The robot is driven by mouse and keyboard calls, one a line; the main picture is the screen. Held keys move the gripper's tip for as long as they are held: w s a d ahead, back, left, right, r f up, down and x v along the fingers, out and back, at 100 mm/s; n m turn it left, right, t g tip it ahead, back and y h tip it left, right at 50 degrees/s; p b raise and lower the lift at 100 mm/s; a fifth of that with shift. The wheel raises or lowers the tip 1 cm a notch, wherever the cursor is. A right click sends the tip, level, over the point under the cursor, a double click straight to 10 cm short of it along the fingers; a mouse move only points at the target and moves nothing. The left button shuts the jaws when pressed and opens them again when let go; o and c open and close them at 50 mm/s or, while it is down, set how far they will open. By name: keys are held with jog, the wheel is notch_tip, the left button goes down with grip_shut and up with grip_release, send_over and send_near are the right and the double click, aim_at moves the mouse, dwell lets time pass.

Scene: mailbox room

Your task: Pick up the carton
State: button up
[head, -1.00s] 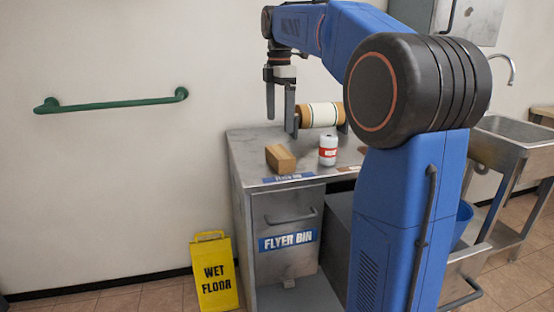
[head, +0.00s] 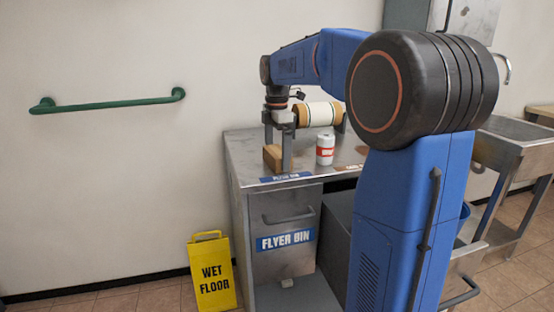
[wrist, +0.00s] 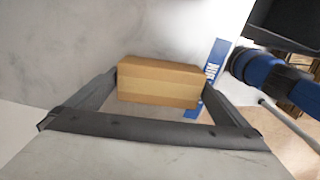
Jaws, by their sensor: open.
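The carton (head: 271,157) is a small brown box lying on the metal counter (head: 239,152), near its front left corner. In the wrist view the carton (wrist: 158,82) lies between the two fingers, with a finger near each end. My gripper (head: 277,163) points down over the carton and is open. One finger hides part of the carton in the head view. The gripper also shows in the wrist view (wrist: 160,88). I cannot tell whether either finger touches the carton.
A white and red can (head: 325,149) stands to the right of the carton. A striped roll (head: 318,114) lies on a holder behind. A blue label (head: 286,177) is on the counter's front edge. A yellow wet floor sign (head: 213,272) stands on the floor at left.

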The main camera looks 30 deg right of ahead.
jog(key=shift+f, duration=0.35)
jog(key=shift+c, duration=0.3)
jog(key=c, duration=0.7)
jog(key=shift+r, duration=0.1)
